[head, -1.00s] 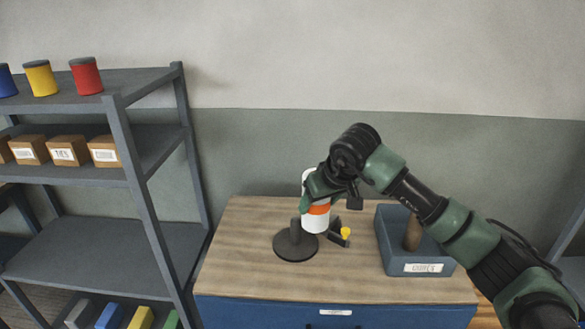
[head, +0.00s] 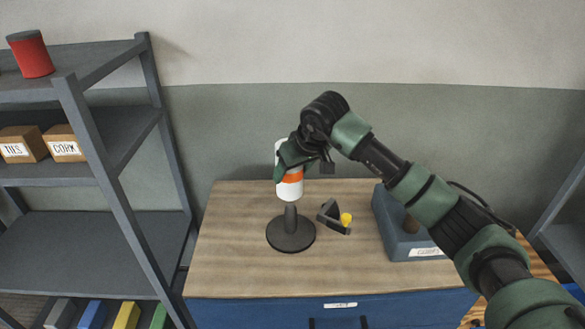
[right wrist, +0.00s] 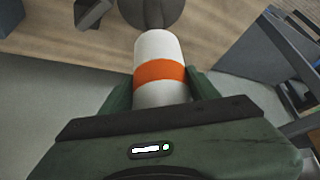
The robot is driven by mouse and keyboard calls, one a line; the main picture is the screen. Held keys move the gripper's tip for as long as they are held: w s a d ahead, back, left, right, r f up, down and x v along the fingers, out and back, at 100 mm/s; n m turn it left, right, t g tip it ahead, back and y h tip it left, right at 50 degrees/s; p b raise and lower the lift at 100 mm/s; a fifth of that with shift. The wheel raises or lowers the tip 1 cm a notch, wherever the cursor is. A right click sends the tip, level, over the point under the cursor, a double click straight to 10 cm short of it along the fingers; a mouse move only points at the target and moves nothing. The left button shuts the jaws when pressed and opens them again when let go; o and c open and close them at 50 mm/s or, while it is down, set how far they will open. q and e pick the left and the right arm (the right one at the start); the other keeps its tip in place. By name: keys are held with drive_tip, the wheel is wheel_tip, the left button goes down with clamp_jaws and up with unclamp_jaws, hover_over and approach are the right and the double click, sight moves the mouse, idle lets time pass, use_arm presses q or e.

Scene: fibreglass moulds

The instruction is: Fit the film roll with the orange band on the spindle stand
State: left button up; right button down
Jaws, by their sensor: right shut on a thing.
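The white film roll with the orange band (head: 289,188) is upright in my right gripper (head: 290,163), which is shut on it. The dark spindle stand (head: 290,236), a round base with an upright post, stands on the wooden bench top. In the head view the roll's lower end is in line with the post and meets its visible top; I cannot tell whether the post tip is inside the roll. In the right wrist view the roll (right wrist: 160,48) sits between the fingers (right wrist: 160,88), with part of the stand's base (right wrist: 152,12) beyond it. My left gripper is out of view.
A dark bracket with a yellow knob (head: 346,219) lies just right of the stand. A blue-grey labelled bin (head: 400,247) stands further right, partly behind my arm. A grey shelf (head: 122,205) with boxes and a red can is at left. The bench's front left is clear.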

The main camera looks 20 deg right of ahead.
wheel_tip(320, 180, down, 3)
drive_tip(key=shift+s+f+b, duration=0.1)
drive_tip(key=shift+f+b, duration=0.1)
drive_tip(key=shift+b, duration=0.7)
drive_tip(key=b, duration=0.4)
hover_over(294, 212)
drive_tip(key=shift+w+a+f, duration=0.1)
drive_tip(key=shift+w+f, duration=0.05)
drive_tip(key=shift+f, duration=1.1)
drive_tip(key=shift+w+f, duration=0.1)
drive_tip(key=shift+f, duration=1.1)
drive_tip(key=shift+f+b, duration=0.25)
drive_tip(key=shift+b, duration=0.05)
drive_tip(key=shift+f+b, duration=2.25)
drive_tip(key=shift+f, duration=0.3)
drive_tip(key=c, duration=0.5)
unclamp_jaws()
drive_tip(key=shift+o, duration=1)
drive_tip(key=shift+s, duration=0.1)
